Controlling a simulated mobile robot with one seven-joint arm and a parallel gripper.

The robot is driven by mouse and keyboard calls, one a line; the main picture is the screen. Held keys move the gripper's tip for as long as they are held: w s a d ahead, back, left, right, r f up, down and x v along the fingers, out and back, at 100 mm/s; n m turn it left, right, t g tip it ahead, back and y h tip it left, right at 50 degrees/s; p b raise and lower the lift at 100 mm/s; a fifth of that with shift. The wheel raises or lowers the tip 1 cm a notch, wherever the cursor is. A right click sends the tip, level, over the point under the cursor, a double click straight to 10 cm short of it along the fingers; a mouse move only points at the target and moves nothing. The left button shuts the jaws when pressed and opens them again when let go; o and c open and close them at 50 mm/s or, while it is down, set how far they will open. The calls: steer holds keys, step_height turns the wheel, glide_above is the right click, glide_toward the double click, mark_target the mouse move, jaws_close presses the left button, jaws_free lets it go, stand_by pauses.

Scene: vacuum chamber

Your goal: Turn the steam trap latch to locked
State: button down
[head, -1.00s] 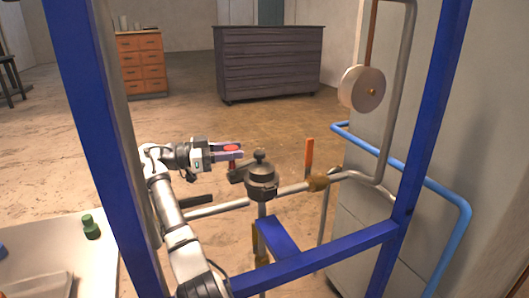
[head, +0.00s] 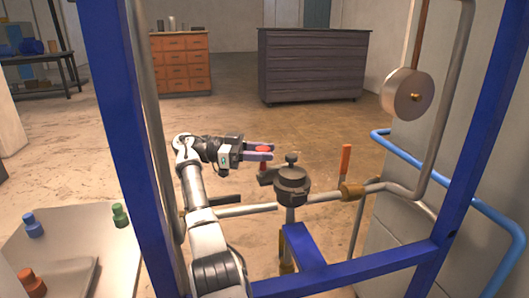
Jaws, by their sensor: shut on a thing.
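The steam trap (head: 292,184) is a dark, round body with a small knob on top, set on the grey pipe in the middle of the head view. A short dark arm (head: 268,177) sticks out from its left side. A small red piece (head: 263,150), which looks like the latch handle, stands above the end of that arm. My gripper (head: 262,151) comes in from the left, with its two fingers pointing right. It is shut on the red piece, one finger in front and one behind. The fingers hide part of the piece. Its exact turn angle cannot be told.
A blue frame (head: 119,120) surrounds the pipework, with a crossbar (head: 375,264) in front. A blue pipe (head: 450,185) bends at far right. A table (head: 70,225) with coloured knobs stands at left.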

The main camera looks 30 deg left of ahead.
steer(key=c, duration=1)
jaws_free()
steer(key=shift+d+f, duration=0.1)
steer(key=shift+o, duration=0.2)
step_height(320, 180, up, 20)
steer(key=p, duration=0.7)
steer(key=shift+p, duration=0.35)
steer(key=shift+c, duration=0.4)
